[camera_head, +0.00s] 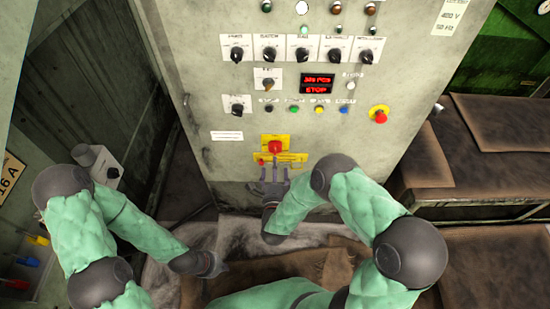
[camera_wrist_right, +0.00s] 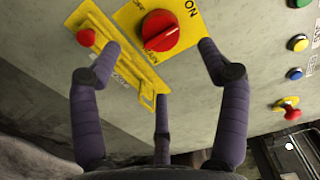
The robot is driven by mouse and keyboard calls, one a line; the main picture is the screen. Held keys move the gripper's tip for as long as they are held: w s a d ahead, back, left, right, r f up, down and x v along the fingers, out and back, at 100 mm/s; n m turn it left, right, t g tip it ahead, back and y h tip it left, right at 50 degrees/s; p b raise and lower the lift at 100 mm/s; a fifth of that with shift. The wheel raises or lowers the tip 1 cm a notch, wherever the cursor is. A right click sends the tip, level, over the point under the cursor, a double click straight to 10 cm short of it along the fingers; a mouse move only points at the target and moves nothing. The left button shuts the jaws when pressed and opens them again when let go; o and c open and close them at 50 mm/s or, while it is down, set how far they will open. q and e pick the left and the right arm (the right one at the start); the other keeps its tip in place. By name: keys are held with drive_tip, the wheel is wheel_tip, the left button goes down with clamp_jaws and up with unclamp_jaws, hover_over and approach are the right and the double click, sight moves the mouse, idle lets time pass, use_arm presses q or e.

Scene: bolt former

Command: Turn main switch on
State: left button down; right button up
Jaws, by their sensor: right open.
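The main switch is a red rotary knob (camera_head: 275,147) on a yellow plate, low on the grey control cabinet. In the right wrist view the red knob (camera_wrist_right: 160,31) has "ON" and "OFF" lettering beside it. My right gripper (camera_head: 272,172) is just below the switch, its fingers pointing up at it. In the wrist view the right gripper (camera_wrist_right: 160,60) is open, with fingers spread on either side of the knob and nothing between them; whether any finger touches the panel is unclear. My left gripper (camera_head: 214,265) hangs low at the left, away from the panel; its finger state is unclear.
A yellow bracket (camera_wrist_right: 125,65) with a small red button (camera_wrist_right: 86,37) lies beside the knob, close to the fingers. A red emergency button (camera_head: 380,115) and selector knobs sit higher on the cabinet (camera_head: 240,180). Brown-covered benches (camera_head: 490,125) stand at the right.

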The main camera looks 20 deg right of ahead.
drive_tip(key=shift+v, duration=1.85)
drive_tip(key=s+a+f+n+g+y+p, duration=0.2)
drive_tip(key=s+f+n+g+y+p, duration=0.15)
drive_tip(key=f+n+g+y, duration=0.4)
drive_tip(key=s+a+f+n+g+y+p, duration=0.1)
drive_tip(key=s+n+g+p, duration=0.3)
drive_tip(key=s+n+g, duration=0.5)
drive_tip(key=s+a+n, duration=0.1)
drive_tip(key=s+n, duration=0.1)
drive_tip(key=s, duration=0.5)
drive_tip(key=shift+s+f, duration=0.25)
drive_tip(key=shift+s, duration=0.1)
drive_tip(key=shift+n+g+y, duration=0.25)
